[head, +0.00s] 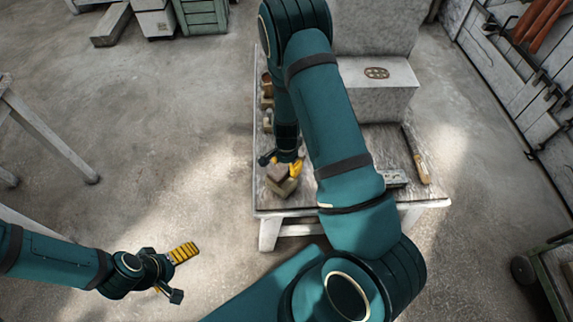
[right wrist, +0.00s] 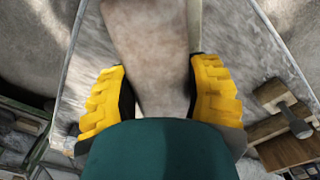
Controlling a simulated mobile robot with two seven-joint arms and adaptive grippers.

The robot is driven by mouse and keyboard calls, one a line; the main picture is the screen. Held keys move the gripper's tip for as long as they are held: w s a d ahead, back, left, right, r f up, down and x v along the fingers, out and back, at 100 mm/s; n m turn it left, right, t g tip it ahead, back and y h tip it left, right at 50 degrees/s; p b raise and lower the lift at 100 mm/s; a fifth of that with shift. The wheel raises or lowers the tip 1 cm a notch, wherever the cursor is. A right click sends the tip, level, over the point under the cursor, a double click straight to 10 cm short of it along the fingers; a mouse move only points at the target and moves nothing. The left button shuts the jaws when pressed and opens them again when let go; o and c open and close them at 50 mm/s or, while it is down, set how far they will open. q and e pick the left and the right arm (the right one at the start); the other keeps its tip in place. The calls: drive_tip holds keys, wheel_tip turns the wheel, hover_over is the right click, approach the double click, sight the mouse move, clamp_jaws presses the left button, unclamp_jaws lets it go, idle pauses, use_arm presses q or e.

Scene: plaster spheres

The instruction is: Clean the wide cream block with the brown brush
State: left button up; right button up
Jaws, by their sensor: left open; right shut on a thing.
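The brown brush (head: 278,173) is a brown block held in my right gripper (head: 289,168), near the front left corner of the table. In the right wrist view the brush (right wrist: 150,50) lies between the two yellow fingers of my right gripper (right wrist: 160,98). The wide cream block (head: 284,188) shows just under the brush in the head view. A thin pale edge, probably of this block (right wrist: 194,25), shows beside the brush in the right wrist view. Whether brush and block touch is unclear. My left gripper (head: 175,270) is open and empty, over the floor left of the table.
The work table (head: 300,203) bears a large pale stone block (head: 378,90), a wooden-handled tool (head: 417,155) and a grey tray-like item (head: 396,178). Small wooden items (head: 267,100) stand along its left edge; one shows at right in the wrist view (right wrist: 285,150). My right arm hides the table's middle.

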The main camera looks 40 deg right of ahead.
sight(279, 171)
drive_tip(key=shift+s+a+p, duration=0.2)
drive_tip(key=shift+s+a, duration=0.05)
drive_tip(key=shift+a, duration=0.75)
drive_tip(key=shift+s+a+p, duration=0.15)
drive_tip(key=shift+s+a, duration=0.05)
drive_tip(key=shift+a, duration=0.75)
drive_tip(key=shift+d, duration=0.1)
drive_tip(key=shift+w+d+r+p, duration=0.15)
drive_tip(key=shift+d+r+p, duration=0.1)
drive_tip(key=shift+d+r, duration=0.25)
drive_tip(key=shift+w+d+r+p, duration=0.1)
drive_tip(key=shift+d+r+p, duration=0.15)
drive_tip(key=shift+d, duration=0.3)
drive_tip(key=shift+f+b, duration=0.65)
drive_tip(key=shift+f, duration=0.1)
drive_tip(key=shift+w+d+r, duration=0.1)
drive_tip(key=shift+w+d, duration=0.05)
drive_tip(key=shift+d, duration=0.4)
drive_tip(key=shift+w+d, duration=0.1)
drive_tip(key=shift+d, duration=0.4)
